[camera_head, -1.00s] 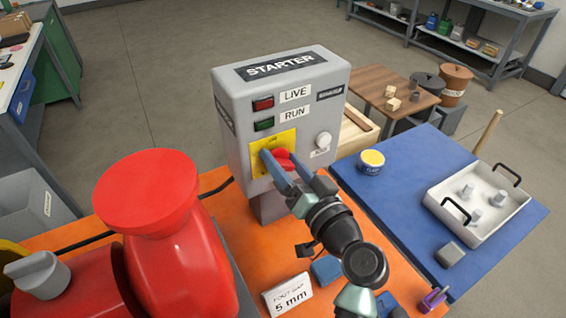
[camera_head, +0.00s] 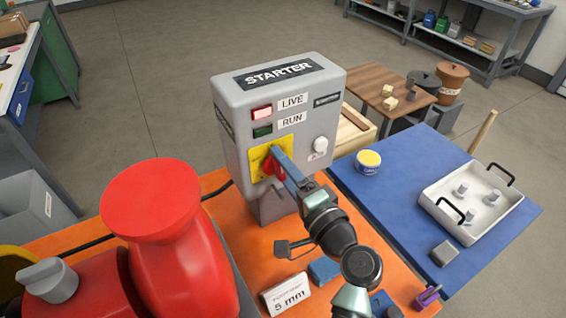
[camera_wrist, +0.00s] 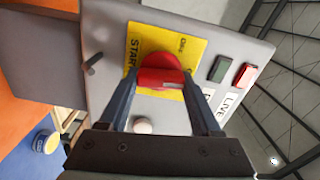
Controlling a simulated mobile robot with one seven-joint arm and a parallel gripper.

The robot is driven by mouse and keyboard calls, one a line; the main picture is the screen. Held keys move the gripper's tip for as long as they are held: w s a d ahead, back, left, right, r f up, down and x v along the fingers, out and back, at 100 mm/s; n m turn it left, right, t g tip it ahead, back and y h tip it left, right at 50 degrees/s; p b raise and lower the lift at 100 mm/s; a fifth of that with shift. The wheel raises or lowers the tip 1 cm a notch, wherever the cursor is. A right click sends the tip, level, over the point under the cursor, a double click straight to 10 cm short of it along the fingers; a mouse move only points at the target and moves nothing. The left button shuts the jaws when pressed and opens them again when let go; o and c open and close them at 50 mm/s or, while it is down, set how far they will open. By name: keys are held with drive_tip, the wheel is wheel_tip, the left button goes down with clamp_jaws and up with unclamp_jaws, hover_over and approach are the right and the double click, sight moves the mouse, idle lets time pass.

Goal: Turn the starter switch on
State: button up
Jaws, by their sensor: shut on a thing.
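The grey starter box (camera_head: 235,150) stands on the orange skid with a "STARTER" label on top. Its red rotary switch (camera_head: 270,166) sits on a yellow plate (camera_head: 258,157) on the front face. My gripper (camera_head: 274,160) is shut on the red switch knob, one blue finger on each side of it. In the wrist view the knob (camera_wrist: 160,70) lies between the two fingers, and the picture is turned on its side. The LIVE lamp (camera_head: 262,113) glows pale pink-red; the RUN lamp (camera_head: 262,131) is dark green. A white round button (camera_head: 320,144) is at the lower right of the face.
A large red pump part (camera_head: 165,235) stands close on the left. A blue mat (camera_head: 400,190) holds a yellow-lidded tub (camera_head: 369,161) and a white tray (camera_head: 455,213) with black handles. A "5 mm" card (camera_head: 287,294) lies at the front.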

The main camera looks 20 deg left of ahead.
drive_tip(key=shift+m, duration=0.7)
drive_tip(key=shift+f+p, duration=0.1)
drive_tip(key=shift+p, duration=0.2)
drive_tip(key=o, duration=1.4)
drive_tip(key=b+v, duration=0.2)
drive_tip(key=v, duration=1.1)
drive_tip(key=shift+b, duration=0.3)
